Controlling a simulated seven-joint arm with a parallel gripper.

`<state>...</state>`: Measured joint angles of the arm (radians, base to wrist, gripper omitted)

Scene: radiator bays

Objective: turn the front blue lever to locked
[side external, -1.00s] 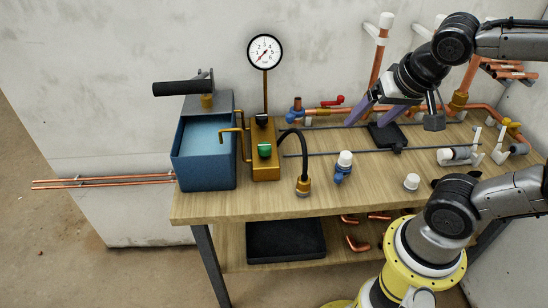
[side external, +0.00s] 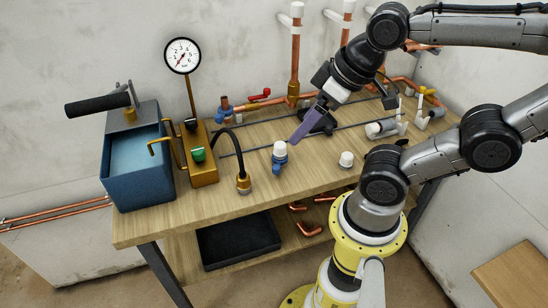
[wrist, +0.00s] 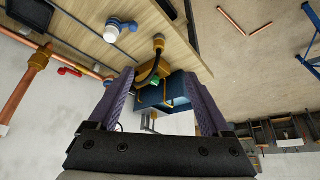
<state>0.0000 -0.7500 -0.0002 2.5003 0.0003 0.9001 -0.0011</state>
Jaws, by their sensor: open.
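The front blue valve (side external: 280,152) has a white cap and a small blue lever (side external: 276,169), and stands at the middle of the bench. In the wrist view its white cap (wrist: 112,33) and blue lever (wrist: 132,26) are at the upper left, outside the gap between my fingers. My gripper (side external: 297,138) has purple fingers and is close above and to the right of the valve, apparently not touching it. In the wrist view my gripper (wrist: 160,82) is open with nothing between the fingers. Whether the lever is locked is too small to tell.
A blue tank (side external: 135,160) and brass block with a gauge (side external: 182,55) stand left. A black hose (side external: 238,155) rises left of the valve. Behind are copper pipes (side external: 295,60) and a red lever (side external: 260,95). A white-capped stub (side external: 346,159) stands right; the bench front is clear.

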